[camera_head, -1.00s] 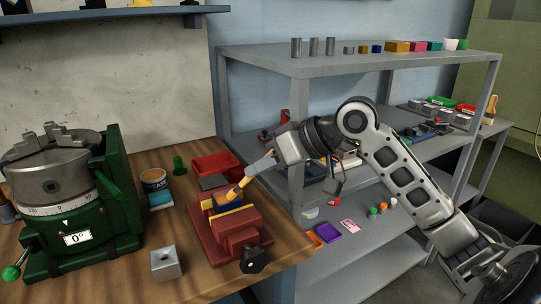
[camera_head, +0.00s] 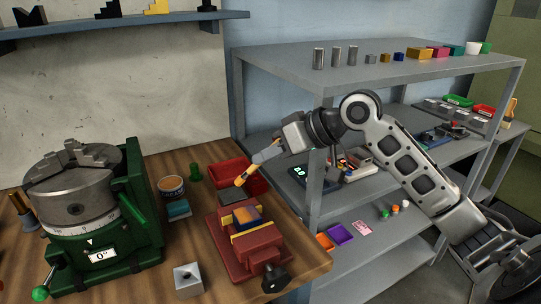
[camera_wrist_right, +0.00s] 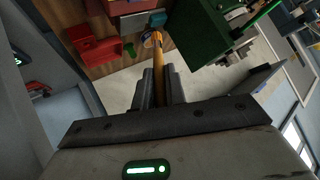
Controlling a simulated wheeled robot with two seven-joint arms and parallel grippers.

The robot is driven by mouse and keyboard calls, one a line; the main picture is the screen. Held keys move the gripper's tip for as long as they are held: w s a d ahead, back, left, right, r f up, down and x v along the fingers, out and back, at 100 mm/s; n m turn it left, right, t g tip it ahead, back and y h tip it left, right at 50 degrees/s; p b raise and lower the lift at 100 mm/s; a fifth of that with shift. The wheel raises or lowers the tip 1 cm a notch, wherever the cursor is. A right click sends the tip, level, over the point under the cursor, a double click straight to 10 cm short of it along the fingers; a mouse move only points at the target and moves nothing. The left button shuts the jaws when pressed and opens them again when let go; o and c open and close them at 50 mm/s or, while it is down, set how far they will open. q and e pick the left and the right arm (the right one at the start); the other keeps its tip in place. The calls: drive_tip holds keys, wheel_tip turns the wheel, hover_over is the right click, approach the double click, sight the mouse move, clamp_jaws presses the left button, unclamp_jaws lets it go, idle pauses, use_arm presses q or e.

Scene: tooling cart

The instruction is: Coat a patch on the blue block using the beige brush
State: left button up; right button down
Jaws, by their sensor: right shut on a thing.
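My right gripper (camera_head: 271,150) is shut on the beige brush (camera_head: 245,176), whose handle lies between both fingers (camera_wrist_right: 161,80). The brush slants down to the left, its bristle end above and behind the vise, apart from the block. The blue block (camera_head: 255,212) is clamped in a red vise (camera_head: 258,243) with yellow jaw strips. An orange-brown patch shows on the block's top face, with blue visible around it. In the right wrist view the brush tip (camera_wrist_right: 153,38) points away over the bench. My left gripper is not in view.
A red bin (camera_head: 251,182) and a grey plate (camera_head: 231,196) lie behind the vise. A tin (camera_head: 171,187) stands left, beside a green rotary table with a chuck (camera_head: 72,196). Grey shelving (camera_head: 400,75) stands right.

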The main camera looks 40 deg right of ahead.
wheel_tip(320, 180, up, 2)
drive_tip(key=shift+p, duration=0.55)
drive_tip(key=shift+r, duration=0.3)
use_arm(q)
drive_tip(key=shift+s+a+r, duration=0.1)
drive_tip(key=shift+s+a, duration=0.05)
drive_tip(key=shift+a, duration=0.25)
use_arm(e)
drive_tip(key=shift+r, duration=0.65)
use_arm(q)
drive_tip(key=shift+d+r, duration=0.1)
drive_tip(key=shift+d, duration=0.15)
use_arm(e)
drive_tip(key=shift+d+f+g, duration=0.2)
drive_tip(key=shift+d+g, duration=0.1)
drive_tip(key=shift+g, duration=0.3)
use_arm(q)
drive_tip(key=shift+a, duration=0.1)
